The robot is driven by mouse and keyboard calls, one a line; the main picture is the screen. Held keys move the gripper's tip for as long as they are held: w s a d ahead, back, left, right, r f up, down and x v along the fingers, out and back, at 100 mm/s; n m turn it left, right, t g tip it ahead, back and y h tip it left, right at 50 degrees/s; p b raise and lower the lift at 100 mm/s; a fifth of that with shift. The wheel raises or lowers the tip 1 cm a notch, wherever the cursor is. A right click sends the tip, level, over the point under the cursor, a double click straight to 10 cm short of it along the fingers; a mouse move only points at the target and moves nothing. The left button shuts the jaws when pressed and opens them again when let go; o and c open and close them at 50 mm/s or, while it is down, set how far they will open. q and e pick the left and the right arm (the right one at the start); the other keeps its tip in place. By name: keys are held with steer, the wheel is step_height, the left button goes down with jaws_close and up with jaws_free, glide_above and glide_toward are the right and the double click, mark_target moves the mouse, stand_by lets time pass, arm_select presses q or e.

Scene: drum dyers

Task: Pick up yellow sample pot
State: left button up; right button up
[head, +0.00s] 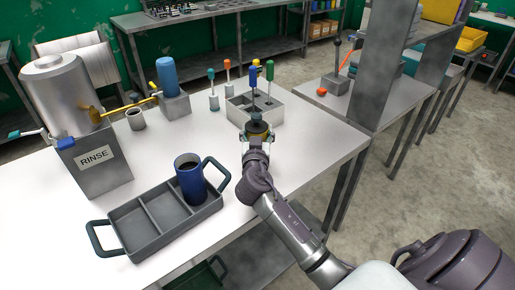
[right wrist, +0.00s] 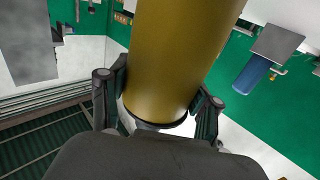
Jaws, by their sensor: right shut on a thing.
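The yellow sample pot (right wrist: 175,60) fills the middle of the right wrist view as a large gold-yellow cylinder with a dark lower rim. My right gripper (right wrist: 157,105) is shut on it, with one black finger at each side. My left gripper is not in view.
A dark grey tray (head: 126,209) with two looped handles stands at the table's front; a blue pot (head: 190,182) stands in its right compartment. The grey rack (head: 291,110) holds colour-handled tools. A RINSE stand (head: 95,178) with a metal tank is at left. The table's middle is clear.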

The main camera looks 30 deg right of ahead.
mark_target(258, 122)
jaws_close()
steer(key=shift+r, duration=0.15)
steer(key=shift+r, duration=1.2)
steer(key=shift+s+d+r, duration=0.1)
steer(key=shift+r, duration=0.75)
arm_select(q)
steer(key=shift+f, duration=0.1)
arm_select(e)
steer(key=s+d+r, duration=0.5)
steer(key=s+r, duration=0.1)
steer(key=s, duration=0.4)
steer(key=shift+s+r, duration=0.15)
steer(key=shift+r, duration=0.25)
